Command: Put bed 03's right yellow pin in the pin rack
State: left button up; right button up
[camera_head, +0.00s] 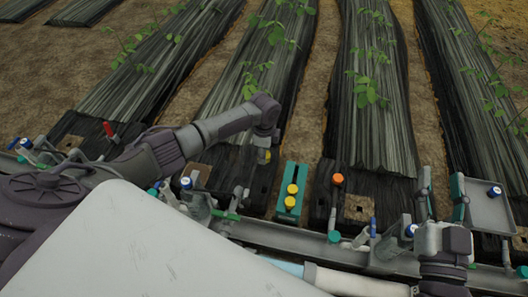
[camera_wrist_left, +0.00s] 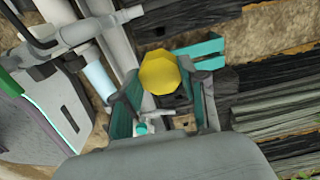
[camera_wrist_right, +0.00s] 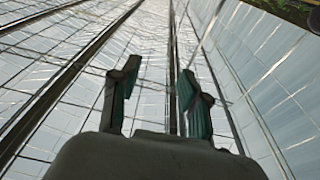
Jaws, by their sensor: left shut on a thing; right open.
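My left gripper (camera_head: 263,148) is shut on a yellow pin (camera_wrist_left: 160,73), whose round head shows between the fingers in the left wrist view. In the head view the held pin (camera_head: 263,157) hangs below the gripper, left of the teal pin rack (camera_head: 291,170). The rack carries two yellow pins, an upper one (camera_head: 292,189) and a lower one (camera_head: 290,202). A teal piece (camera_wrist_left: 208,47) behind the held pin in the left wrist view may be this rack. My right gripper (camera_wrist_right: 158,80) is open and empty, facing the glass roof. Bed labels cannot be read.
A grey pipe rail (camera_head: 300,240) with blue- and green-capped fittings runs across the front. An orange knob (camera_head: 337,179) stands right of the rack, and a red handle (camera_head: 108,130) is far left. A grey tray (camera_head: 490,212) is at right. Black-covered plant beds (camera_head: 385,130) stretch away behind.

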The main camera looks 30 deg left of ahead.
pick_arm(q)
notch_tip(320, 180, up, 2)
jog(key=shift+r+p, duration=0.15)
jog(key=shift+p, duration=0.9)
notch_tip(320, 180, up, 2)
jog(key=shift+r+p, duration=0.1)
jog(key=shift+p, duration=0.95)
pick_arm(e)
jog(key=s+d+f+g+h, duration=0.1)
jog(key=s+d+f+g, duration=0.1)
jog(key=s+f+g, duration=0.2)
jog(key=s+d+f+g+h, duration=0.2)
jog(key=s+f+g, duration=0.3)
jog(key=f, duration=0.6)
jog(key=g, duration=0.2)
jog(key=shift+d+f+m+g+h, duration=0.3)
jog(key=shift+d+f+g, duration=0.1)
